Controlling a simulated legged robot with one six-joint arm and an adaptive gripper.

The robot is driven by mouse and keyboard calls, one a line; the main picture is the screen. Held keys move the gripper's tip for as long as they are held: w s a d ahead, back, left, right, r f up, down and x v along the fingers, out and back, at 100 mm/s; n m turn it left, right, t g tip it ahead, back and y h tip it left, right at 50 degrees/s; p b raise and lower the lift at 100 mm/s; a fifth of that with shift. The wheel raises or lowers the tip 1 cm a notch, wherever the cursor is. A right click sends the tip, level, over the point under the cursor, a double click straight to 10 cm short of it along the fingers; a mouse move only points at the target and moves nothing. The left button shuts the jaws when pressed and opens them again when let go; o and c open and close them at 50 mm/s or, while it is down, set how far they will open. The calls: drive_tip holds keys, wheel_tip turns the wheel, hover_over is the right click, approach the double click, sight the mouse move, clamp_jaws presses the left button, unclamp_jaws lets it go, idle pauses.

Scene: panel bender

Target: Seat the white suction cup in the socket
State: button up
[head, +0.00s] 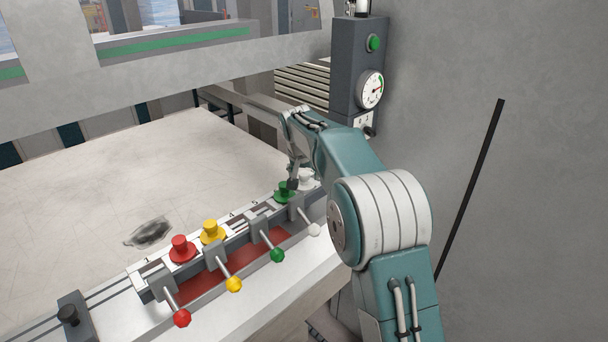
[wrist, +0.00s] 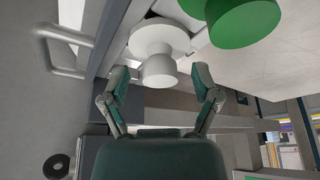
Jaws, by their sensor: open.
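The white suction cup (head: 306,180) is at the far right end of the row of cups, beside the green cup (head: 284,191). In the wrist view the white cup (wrist: 158,38) shows a wide round disc and a narrower stem pointing toward my gripper (wrist: 161,82). The fingers are open on either side of the stem's end, with gaps to both sides. In the head view my gripper (head: 293,182) is at the far end of the row, partly covering the white cup. The socket under the cup is hidden, and I cannot tell how the cup sits in it.
Red (head: 181,249) and yellow (head: 212,232) cups stand farther left along the rail. Levers with red, yellow, green and white knobs (head: 314,230) stick out in front. A grey post with a gauge (head: 370,90) stands behind my arm. A grey handle (wrist: 60,50) is at left.

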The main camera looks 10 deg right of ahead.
drive_tip(key=v, duration=1.1)
drive_tip(key=shift+s+r, duration=0.2)
drive_tip(key=shift+r, duration=0.15)
